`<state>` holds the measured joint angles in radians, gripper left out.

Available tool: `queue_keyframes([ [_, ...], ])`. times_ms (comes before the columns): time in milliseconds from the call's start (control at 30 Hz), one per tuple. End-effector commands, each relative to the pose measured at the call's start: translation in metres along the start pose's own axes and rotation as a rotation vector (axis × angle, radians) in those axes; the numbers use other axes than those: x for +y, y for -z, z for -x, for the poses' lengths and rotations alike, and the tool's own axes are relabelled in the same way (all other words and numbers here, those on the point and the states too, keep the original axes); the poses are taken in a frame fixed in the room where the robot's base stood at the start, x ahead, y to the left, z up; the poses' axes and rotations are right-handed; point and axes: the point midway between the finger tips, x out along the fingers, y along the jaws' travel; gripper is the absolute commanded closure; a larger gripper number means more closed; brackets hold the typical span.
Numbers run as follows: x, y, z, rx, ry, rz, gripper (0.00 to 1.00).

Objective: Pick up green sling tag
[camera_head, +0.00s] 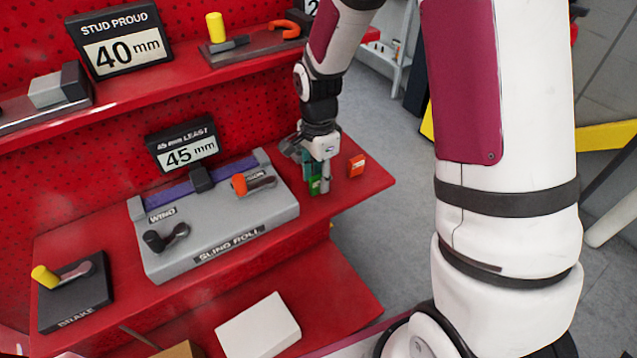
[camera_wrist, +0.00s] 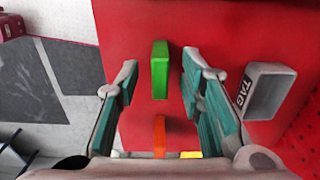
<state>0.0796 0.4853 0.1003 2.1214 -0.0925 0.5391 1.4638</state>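The green sling tag (camera_wrist: 160,70) is a small upright block on the red shelf, centred between my fingertips in the wrist view. In the head view the tag (camera_head: 315,186) shows low at my fingers, partly hidden by them. My gripper (camera_wrist: 159,72) is open, with teal pads on both sides of the tag and a visible gap to each side. In the head view my gripper (camera_head: 317,174) points down over the right part of the middle shelf. Whether the fingertips reach down to the tag's height is hard to tell.
An orange tag (camera_head: 356,165) stands right of my gripper; it also shows in the wrist view (camera_wrist: 159,135). A grey holder marked TAG (camera_wrist: 269,91) lies beside my right finger. The grey sling roll unit (camera_head: 215,225) is to the left. The shelf's right end (camera_head: 375,180) is near.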

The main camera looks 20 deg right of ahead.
Motion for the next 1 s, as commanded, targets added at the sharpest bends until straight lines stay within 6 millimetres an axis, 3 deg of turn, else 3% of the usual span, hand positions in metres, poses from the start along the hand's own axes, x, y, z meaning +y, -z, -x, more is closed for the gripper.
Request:
queue_keyframes([
  [133, 0.0005, -0.001, -0.0133, -0.001, -0.001, 0.0, 0.65],
  [367, -0.0001, -0.0009, -0.0151, 0.0, 0.001, 0.0, 0.65],
  [400, -0.0001, -0.0009, -0.015, 0.0, 0.001, 0.001, 0.67],
  [533, -0.0001, -0.0009, -0.0149, 0.0, 0.001, 0.001, 0.97],
  [567, -0.0001, -0.0009, -0.0149, 0.0, 0.001, 0.001, 1.0],
  [1000, -0.0004, -0.0008, -0.0127, 0.0, 0.001, 0.001, 1.0],
])
